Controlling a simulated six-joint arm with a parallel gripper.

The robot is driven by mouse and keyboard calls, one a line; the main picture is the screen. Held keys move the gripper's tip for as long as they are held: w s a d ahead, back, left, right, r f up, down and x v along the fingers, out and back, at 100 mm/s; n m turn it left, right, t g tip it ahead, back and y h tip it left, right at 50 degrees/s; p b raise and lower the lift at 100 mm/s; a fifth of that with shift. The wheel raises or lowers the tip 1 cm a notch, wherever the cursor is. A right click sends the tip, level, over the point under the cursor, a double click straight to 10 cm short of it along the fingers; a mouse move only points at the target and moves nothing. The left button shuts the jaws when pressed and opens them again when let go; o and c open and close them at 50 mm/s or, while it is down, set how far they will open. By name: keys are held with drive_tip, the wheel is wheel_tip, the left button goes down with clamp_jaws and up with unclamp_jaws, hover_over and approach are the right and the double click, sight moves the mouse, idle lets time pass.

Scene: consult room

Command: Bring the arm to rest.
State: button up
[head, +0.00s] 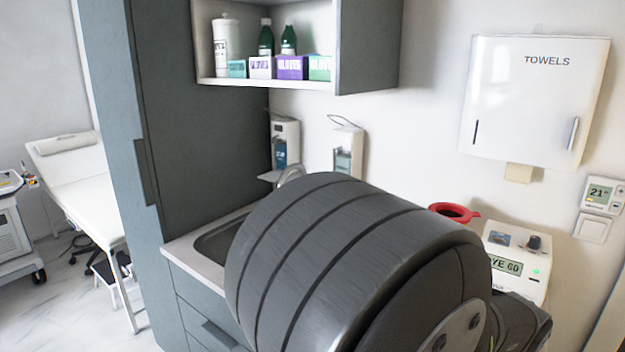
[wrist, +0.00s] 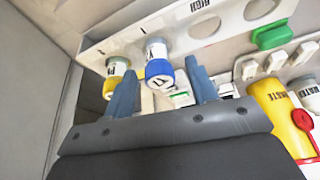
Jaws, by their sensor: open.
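My gripper (wrist: 160,66) shows in the wrist view as two blue-grey fingers, spread apart. Nothing is clamped between them. A blue-capped vial (wrist: 158,70) appears in the gap between the fingertips, by a white rack; I cannot tell its distance from them. A second vial with a yellow band (wrist: 114,68) is beside the left finger, partly hidden. In the head view a large dark grey part of my own arm fills the lower middle, and the gripper is hidden.
The white rack (wrist: 125,42) has empty holes. A green piece (wrist: 272,37), a yellow waste container (wrist: 272,105) and a white water container (wrist: 308,93) are at right. In the head view are a sink (head: 212,243), towel dispenser (head: 535,100) and device with display (head: 515,262).

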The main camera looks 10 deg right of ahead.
drive_tip(key=shift+f, duration=0.2)
drive_tip(key=shift+r, duration=0.1)
drive_tip(key=v, duration=1.7)
drive_tip(key=x, duration=1.7)
drive_tip(key=shift+w+d, duration=0.1)
wheel_tip(320, 180, up, 7)
drive_tip(key=shift+r, duration=0.1)
wheel_tip(320, 180, down, 8)
drive_tip(key=shift+r, duration=0.15)
drive_tip(key=v, duration=1.2)
drive_tip(key=shift+r, duration=0.35)
